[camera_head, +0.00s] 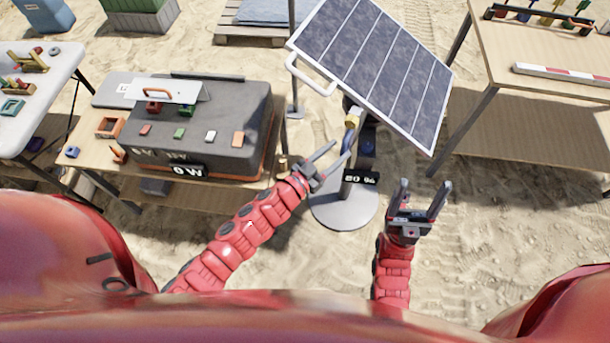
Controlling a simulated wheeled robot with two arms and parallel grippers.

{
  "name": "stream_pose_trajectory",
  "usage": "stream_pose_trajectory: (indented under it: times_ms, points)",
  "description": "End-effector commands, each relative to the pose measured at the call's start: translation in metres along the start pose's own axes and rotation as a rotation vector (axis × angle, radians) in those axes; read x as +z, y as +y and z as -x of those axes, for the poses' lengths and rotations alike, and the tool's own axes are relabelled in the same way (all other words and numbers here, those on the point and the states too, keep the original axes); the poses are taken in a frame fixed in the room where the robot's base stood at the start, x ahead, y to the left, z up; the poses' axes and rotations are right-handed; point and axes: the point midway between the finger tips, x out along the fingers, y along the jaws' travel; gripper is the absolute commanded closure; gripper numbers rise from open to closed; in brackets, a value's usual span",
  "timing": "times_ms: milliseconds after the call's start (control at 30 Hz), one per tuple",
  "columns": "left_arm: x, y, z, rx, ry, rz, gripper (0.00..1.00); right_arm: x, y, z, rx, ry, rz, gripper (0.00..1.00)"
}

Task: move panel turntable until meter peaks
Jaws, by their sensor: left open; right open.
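The solar panel (375,62) is tilted on a stand with a round grey base (345,208) on the sand. A pale handle bar (310,74) sticks out from the panel's left edge. A small black display (361,177) with white characters sits low on the stand, and its text is hard to read. Another black display (188,171) is on the dark case and seems to read "0 W". My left gripper (333,158) is open and empty, just left of the stand and below the handle. My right gripper (426,195) is open and empty, right of the base and below the panel's lower corner.
A wooden table (225,193) at the left carries the dark case (235,110) with small coloured blocks. A white table (50,72) stands at far left. Another wooden table (540,62) at the right holds a red-and-white bar (560,74). Open sand lies around the base.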

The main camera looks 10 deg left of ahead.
Motion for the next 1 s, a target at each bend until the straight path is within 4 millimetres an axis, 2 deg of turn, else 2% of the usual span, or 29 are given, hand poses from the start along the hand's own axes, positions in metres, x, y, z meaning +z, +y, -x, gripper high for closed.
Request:
stream_pose_trajectory:
  times_ms: [33,300,500,700,1000]
  points:
    - [0.007,-0.002,0.015,-0.004,-0.007,-0.002,0.50,0.001,0.000,0.006,0.000,0.000,0.000,0.28]
    - [0.006,-0.001,0.086,-0.007,-0.009,0.002,0.50,0.003,-0.001,0.020,0.000,0.000,0.000,0.28]
    - [0.002,-0.001,0.121,-0.005,-0.005,0.000,0.50,0.004,-0.001,0.021,0.000,0.000,0.000,0.28]
    - [0.001,-0.001,0.136,-0.004,-0.003,-0.001,0.50,0.004,-0.001,0.021,0.000,0.000,0.000,0.28]
    - [0.001,0.000,0.138,-0.002,-0.002,0.000,0.50,0.004,-0.001,0.021,0.000,0.000,0.000,0.28]
